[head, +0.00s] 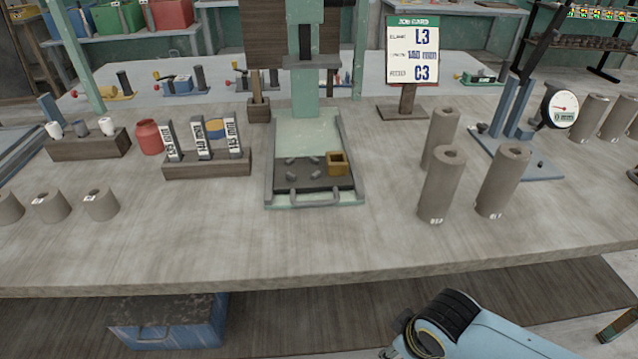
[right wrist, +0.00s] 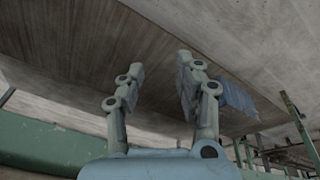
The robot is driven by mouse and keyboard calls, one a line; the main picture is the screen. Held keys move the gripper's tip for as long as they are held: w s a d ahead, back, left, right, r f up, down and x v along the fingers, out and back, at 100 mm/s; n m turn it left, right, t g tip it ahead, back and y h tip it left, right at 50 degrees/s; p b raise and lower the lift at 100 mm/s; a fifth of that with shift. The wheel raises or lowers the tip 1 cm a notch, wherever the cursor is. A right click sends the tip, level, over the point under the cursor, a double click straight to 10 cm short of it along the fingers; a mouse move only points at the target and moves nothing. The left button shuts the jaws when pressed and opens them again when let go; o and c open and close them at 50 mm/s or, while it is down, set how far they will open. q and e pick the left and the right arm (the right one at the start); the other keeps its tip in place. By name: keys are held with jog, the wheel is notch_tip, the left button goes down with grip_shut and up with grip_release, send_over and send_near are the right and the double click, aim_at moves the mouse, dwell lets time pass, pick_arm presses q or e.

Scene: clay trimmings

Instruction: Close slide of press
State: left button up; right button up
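The press (head: 305,125) stands at the middle of the table, with a green column and a pale green base. Its dark slide plate (head: 308,185) lies at the front end of the base, near the table's front, and pale base shows behind it. A grey bar handle (head: 308,192) is on the slide's front edge. My left gripper is in no view.
A rack with labelled sticks (head: 205,163) stands left of the press. Grey clay cylinders (head: 443,185) and a dial gauge stand (head: 520,150) are to the right. A job card (head: 412,50) stands behind. The table's front strip is clear. A blue bin (head: 170,322) sits below.

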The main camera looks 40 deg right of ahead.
aim_at(316, 201)
jog(key=w+r+n+p, duration=0.1)
jog(key=w+r+p, duration=0.4)
jog(key=r, duration=1)
jog(key=w+r+n, duration=0.1)
jog(key=w, duration=0.2)
jog(key=w+r+n, duration=0.2)
jog(key=w, duration=0.2)
jog(key=w+r+n, duration=0.2)
jog(key=w, duration=0.2)
jog(key=shift+w+a+r+p, duration=0.1)
jog(key=shift+w+p, duration=0.1)
jog(key=shift+p, duration=0.15)
jog(key=w+r+n+p, duration=0.2)
jog(key=w+r+n, duration=0.3)
jog(key=w+r, duration=0.35)
jog(key=shift+g, duration=0.3)
jog(key=f, duration=0.3)
jog(key=w+f, duration=0.1)
jog(key=f, duration=0.3)
jog(key=w+d+f, duration=0.1)
jog(key=f, duration=0.3)
jog(key=shift+w+f+b, duration=0.15)
jog(key=shift+w+b, duration=0.1)
jog(key=shift+b, duration=0.15)
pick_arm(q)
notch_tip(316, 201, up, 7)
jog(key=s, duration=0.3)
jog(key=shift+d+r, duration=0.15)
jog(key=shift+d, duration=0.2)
